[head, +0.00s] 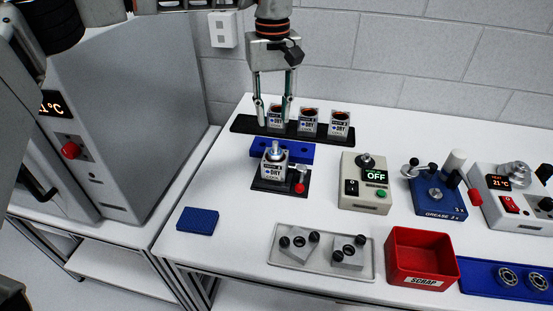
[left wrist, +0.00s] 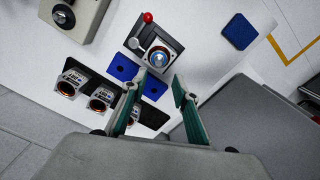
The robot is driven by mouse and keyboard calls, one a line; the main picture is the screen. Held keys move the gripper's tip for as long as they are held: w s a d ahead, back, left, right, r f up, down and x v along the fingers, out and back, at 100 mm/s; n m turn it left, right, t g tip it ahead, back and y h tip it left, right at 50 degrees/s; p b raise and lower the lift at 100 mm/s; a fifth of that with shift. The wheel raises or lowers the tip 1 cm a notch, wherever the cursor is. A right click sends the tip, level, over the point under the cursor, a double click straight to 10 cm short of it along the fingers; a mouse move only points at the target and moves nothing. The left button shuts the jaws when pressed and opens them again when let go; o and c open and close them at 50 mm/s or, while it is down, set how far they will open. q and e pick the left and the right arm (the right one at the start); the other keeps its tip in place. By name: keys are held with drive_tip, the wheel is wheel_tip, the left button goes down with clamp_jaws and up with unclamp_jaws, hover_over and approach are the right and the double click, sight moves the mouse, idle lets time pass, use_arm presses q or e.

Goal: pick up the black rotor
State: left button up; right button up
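My left gripper (head: 274,110) points down in front of the left end of the black rack; it also shows in the left wrist view (left wrist: 155,88). Its fingers are apart with nothing held between them. One finger overlaps the leftmost labelled housing (head: 279,118); contact cannot be told. I cannot single out a black rotor with certainty. My right gripper is out of view.
The black rack (head: 243,124) holds three housings. A blue block (head: 304,153) lies between rack and fixture. A control box (head: 366,190), grease unit (head: 436,197), heater (head: 510,190), red scrap bin (head: 420,263) and blue pad (head: 198,221) stand around.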

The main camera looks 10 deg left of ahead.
sight(275, 142)
use_arm(q)
drive_tip(key=f, duration=0.7)
drive_tip(key=shift+s+d+f, duration=0.1)
drive_tip(key=shift+d+f, duration=0.15)
drive_tip(key=shift+f, duration=0.1)
drive_tip(key=shift+c, duration=0.3)
clamp_jaws()
drive_tip(key=shift+r, duration=0.1)
